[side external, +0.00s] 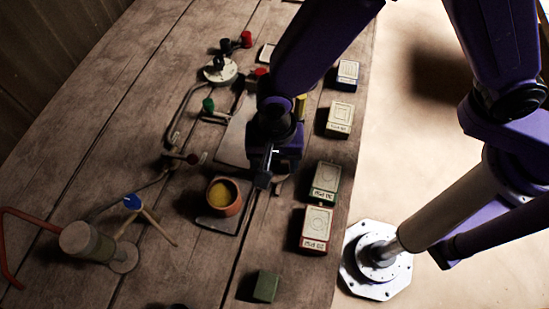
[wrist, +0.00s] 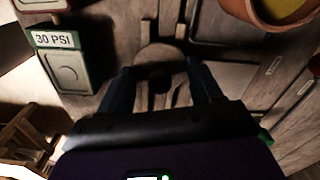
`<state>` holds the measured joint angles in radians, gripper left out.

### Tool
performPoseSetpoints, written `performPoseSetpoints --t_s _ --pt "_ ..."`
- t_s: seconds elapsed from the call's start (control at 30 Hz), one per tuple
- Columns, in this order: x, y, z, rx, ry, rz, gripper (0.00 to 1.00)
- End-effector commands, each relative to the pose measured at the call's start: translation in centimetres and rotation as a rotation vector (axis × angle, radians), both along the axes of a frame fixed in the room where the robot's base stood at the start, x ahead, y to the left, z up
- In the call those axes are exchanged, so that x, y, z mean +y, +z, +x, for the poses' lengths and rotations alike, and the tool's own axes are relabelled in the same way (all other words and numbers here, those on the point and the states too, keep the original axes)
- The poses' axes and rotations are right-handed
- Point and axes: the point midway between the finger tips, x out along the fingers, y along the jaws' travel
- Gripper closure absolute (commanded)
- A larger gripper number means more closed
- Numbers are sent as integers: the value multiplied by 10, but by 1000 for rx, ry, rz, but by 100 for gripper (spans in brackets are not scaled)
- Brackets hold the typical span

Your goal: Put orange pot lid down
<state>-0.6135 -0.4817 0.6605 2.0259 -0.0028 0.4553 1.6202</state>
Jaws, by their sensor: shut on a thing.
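My gripper (side external: 265,178) hangs over the table just right of the orange pot (side external: 225,197). The pot is open on top with yellow inside and stands on a dark square plate (side external: 217,222). In the wrist view, the pot (wrist: 268,14) is at the top right, apart from my gripper (wrist: 162,78). Between the fingers is a round, dull brown piece (wrist: 160,56) with a dark centre, which I take for the pot lid. My gripper is shut on it. Its grip point is in shadow, and its height above the table is unclear. In the side view my gripper mostly hides it.
Several labelled boxes line the table's right side, including a green 30 PSI box (wrist: 65,65) and a red-edged box (side external: 315,230). A green block (side external: 265,286) is at the front. A cylinder (side external: 85,242), a blue-topped tripod (side external: 133,203) and pipes with valves stand left.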

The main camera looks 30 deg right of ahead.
Motion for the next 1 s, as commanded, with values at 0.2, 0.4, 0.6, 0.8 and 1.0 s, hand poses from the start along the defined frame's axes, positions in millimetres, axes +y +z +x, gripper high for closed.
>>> performPoseSetpoints --t_s 0.2,0.4,0.6,0.8,1.0 --pt "0 -2 0 0 0 -1 32" --pt "0 -2 0 0 0 0 10" --pt "0 0 0 0 0 0 10" --pt "1 17 1 -2 -1 3 10" --pt "1 54 1 -3 -1 6 10"
